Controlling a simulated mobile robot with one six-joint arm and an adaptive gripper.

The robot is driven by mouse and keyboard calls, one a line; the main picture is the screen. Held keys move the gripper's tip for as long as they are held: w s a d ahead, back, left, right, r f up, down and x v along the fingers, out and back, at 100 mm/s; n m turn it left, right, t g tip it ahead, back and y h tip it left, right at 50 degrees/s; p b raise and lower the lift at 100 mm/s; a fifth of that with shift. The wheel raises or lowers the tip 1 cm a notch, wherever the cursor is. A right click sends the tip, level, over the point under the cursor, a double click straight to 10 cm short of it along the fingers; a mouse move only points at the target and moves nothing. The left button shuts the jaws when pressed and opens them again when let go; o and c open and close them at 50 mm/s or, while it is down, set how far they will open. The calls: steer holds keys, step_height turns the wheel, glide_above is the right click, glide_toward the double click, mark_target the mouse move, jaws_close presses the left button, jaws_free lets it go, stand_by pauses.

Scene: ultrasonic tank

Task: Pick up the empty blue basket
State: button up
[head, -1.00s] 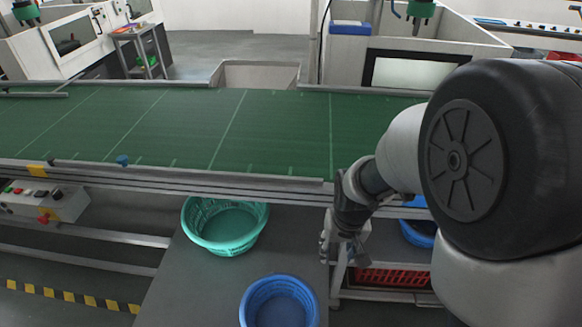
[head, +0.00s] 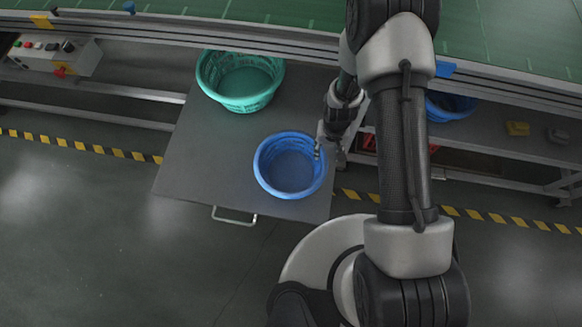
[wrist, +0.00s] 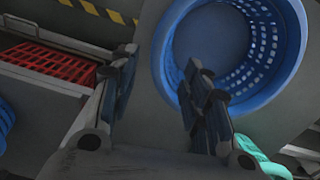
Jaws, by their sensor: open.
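The blue basket (head: 289,168) is round and stands upright and empty on a grey board (head: 210,150) in the head view. My gripper (head: 318,146) is at the right rim of this basket, coming from the upper right. In the wrist view the basket (wrist: 222,45) fills the upper right. My gripper (wrist: 160,82) is open there, with one finger in front of the basket's near wall and the other outside the basket, over the grey surface. I cannot tell whether either finger touches the wall.
A green basket (head: 240,82) stands behind the blue one on the same board. Another blue basket (head: 452,106) sits at the right under the conveyor (head: 300,12). A red crate (wrist: 45,65) shows at left in the wrist view. Floor in front is clear.

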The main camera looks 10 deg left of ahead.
mark_target(325, 163)
step_height(325, 163, down, 3)
steer(key=shift+b, duration=0.3)
steer(key=f+b, duration=0.1)
steer(key=f, duration=0.1)
steer(key=f+b, duration=0.1)
steer(key=f, duration=0.2)
steer(key=shift+s+d+f, duration=0.1)
steer(key=shift+s, duration=0.1)
steer(key=shift+c, duration=0.5)
jaws_close()
